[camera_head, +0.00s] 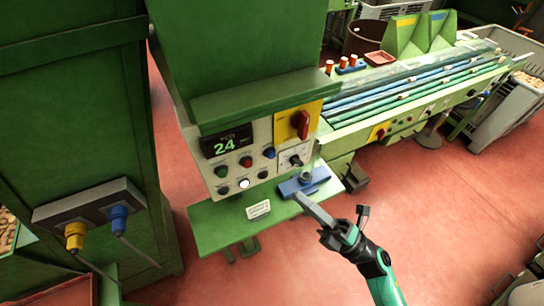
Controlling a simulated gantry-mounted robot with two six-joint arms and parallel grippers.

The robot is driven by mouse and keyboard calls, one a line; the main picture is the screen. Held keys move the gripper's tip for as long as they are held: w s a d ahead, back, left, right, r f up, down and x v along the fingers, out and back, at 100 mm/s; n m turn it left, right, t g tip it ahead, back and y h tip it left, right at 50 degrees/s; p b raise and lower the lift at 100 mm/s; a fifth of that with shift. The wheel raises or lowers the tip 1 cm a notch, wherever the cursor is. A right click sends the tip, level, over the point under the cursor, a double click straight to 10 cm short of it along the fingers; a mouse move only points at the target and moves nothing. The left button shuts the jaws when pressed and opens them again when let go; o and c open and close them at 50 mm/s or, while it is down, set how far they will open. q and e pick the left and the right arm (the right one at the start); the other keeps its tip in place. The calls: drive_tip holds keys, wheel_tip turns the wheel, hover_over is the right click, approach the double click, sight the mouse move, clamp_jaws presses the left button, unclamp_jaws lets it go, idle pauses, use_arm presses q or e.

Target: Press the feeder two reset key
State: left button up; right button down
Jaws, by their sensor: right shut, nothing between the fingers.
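A pale control panel (258,141) on the green machine carries a display (226,142) reading 24. Below it are a green button (220,171), a red button (246,161) and a blue button (269,152). A lower row has a white button (243,183) between two dark ones. The labels are too small to read, so I cannot tell which is the feeder two reset key. My right gripper (299,196) is shut and empty, its grey fingers pointing up-left over the shelf, below and right of the buttons, apart from them. My left gripper is out of view.
A red rotary switch (302,125) sits on a yellow plate beside the panel. A green shelf (215,225) below holds a blue fixture (304,181) and a small white label block (258,210). A conveyor with blue and green lanes (400,92) runs right. Red floor is open at lower right.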

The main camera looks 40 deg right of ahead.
drive_tip(key=shift+w, duration=0.1)
drive_tip(key=b, duration=0.2)
approach(271, 155)
drive_tip(key=shift+w+a+r, duration=0.4)
drive_tip(key=shift+w+r, duration=0.25)
drive_tip(key=shift+w+a+r, duration=0.35)
drive_tip(key=shift+w+r, duration=0.25)
drive_tip(key=shift+r, duration=0.05)
drive_tip(key=shift+w+a+r, duration=0.4)
drive_tip(key=shift+w+r, duration=0.2)
drive_tip(key=shift+w, duration=0.05)
idle(0.3)
drive_tip(key=shift+w+d, duration=0.15)
drive_tip(key=shift+w, duration=0.25)
drive_tip(key=shift+w+d, duration=0.1)
drive_tip(key=shift+w, duration=0.3)
idle(0.5)
drive_tip(key=shift+s, duration=0.15)
idle(0.3)
drive_tip(key=shift+s+a, duration=0.25)
drive_tip(key=shift+s, duration=0.4)
